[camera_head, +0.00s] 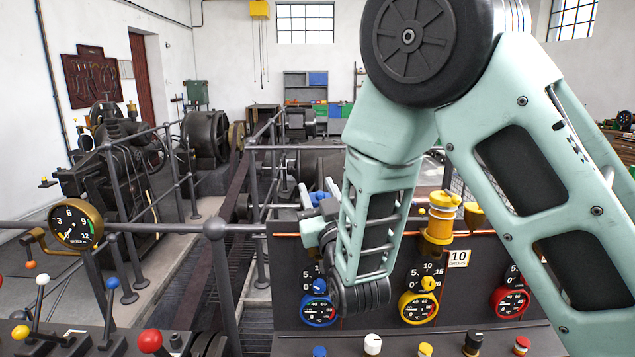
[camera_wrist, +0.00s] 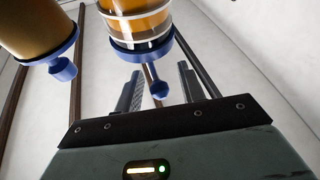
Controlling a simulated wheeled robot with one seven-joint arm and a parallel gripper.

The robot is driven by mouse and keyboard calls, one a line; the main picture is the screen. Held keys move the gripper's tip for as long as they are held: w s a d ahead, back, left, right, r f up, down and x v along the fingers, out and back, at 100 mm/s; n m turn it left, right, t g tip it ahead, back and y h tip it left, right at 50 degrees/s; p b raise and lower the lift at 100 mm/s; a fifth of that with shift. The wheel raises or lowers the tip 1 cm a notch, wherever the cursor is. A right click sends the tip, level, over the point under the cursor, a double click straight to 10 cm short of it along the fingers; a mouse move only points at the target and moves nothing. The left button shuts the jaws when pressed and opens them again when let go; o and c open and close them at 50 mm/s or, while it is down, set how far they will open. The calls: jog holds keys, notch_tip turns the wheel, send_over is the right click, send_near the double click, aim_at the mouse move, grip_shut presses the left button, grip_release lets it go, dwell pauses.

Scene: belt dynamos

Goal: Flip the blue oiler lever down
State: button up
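In the wrist view, an oiler with an amber glass body (camera_wrist: 143,18) has a blue collar, and a small blue knob (camera_wrist: 159,90) on a stem is seen against it. My gripper (camera_wrist: 158,85) is open, with one finger on each side of this knob. No contact with the fingers is visible. In the head view, my gripper (camera_head: 318,218) is at the panel's left part, near blue parts (camera_head: 319,197) of the oiler. My arm hides most of that oiler, and the lever's position cannot be told there.
A second amber body with a blue collar and knob (camera_wrist: 62,68) is close on the left in the wrist view. In the head view, a yellow oiler (camera_head: 440,222) stands right of my arm. Blue (camera_head: 319,311), yellow (camera_head: 418,307) and red (camera_head: 510,302) gauges are on the panel below.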

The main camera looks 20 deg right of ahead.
jog(key=shift+w+r, duration=0.15)
jog(key=shift+w, duration=0.3)
grip_shut()
jog(key=f+t+b, duration=0.1)
jog(key=b, duration=0.5)
jog(key=shift+s+n+t, duration=0.1)
jog(key=shift+n+t, duration=0.2)
jog(key=shift+n, duration=0.1)
jog(key=shift+f+b, duration=0.1)
jog(key=shift+b, duration=0.5)
jog(key=shift+s+r+t+y+b, duration=0.1)
jog(key=shift+r+t+y+b, duration=0.25)
jog(key=shift+b, duration=0.3)
jog(key=shift+f, duration=0.1)
